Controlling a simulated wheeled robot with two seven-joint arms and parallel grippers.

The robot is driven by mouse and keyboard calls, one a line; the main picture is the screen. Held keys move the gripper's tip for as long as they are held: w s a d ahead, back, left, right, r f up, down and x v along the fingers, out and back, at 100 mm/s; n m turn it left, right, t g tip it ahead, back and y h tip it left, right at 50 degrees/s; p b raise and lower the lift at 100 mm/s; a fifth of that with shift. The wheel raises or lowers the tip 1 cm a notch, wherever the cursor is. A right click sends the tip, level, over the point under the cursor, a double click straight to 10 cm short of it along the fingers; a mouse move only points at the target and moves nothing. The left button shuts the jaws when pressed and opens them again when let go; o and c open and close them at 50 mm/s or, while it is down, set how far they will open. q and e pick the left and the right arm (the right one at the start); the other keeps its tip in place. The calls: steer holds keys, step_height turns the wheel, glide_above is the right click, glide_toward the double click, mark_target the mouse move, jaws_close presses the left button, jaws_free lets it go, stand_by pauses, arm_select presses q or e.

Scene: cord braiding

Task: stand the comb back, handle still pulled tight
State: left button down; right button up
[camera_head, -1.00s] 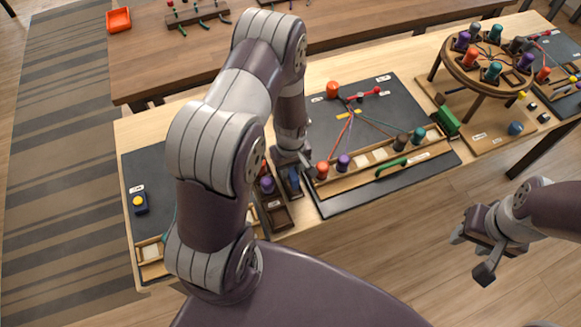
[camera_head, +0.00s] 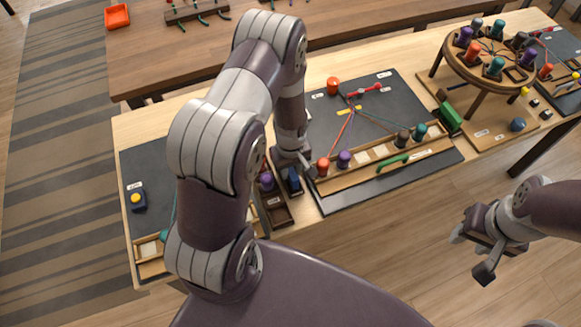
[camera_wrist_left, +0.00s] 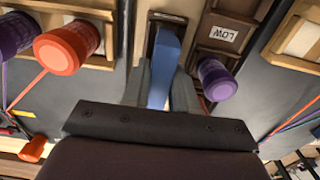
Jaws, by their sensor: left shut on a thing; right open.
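My left gripper (camera_wrist_left: 161,85) is shut on the blue comb (camera_wrist_left: 163,65), seen as a plain blue bar. Its far end is at a dark narrow slot in the wrist view; how deep it sits I cannot tell. In the head view the comb (camera_head: 293,180) is partly hidden by my left gripper (camera_head: 296,165). A red handle (camera_head: 365,89) lies near the top of the dark board, by the point where the cords meet. Cords run fairly straight from there to the bobbins. My right gripper (camera_head: 478,255) is open and empty, off the table's front edge.
An orange bobbin (camera_wrist_left: 67,48) and a purple bobbin (camera_wrist_left: 214,78) flank the comb in the wrist view. A wooden tray (camera_head: 277,216) labelled LOW is beside it. A green tool (camera_head: 392,165) lies on the board's front rail. A round braiding stand (camera_head: 487,75) is at right.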

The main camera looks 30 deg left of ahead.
arm_select(q)
steer(key=shift+f, duration=0.25)
steer(key=c, duration=0.8)
jaws_free()
step_height(320, 180, up, 13)
steer(key=b, duration=0.1)
steer(key=s+d+r+m+t, duration=0.1)
steer(key=s+d+r+m, duration=0.4)
steer(key=m, duration=0.5)
steer(key=s+r, duration=0.2)
steer(key=s, duration=0.1)
steer(key=shift+s+r, duration=0.15)
steer(key=shift+s, duration=0.15)
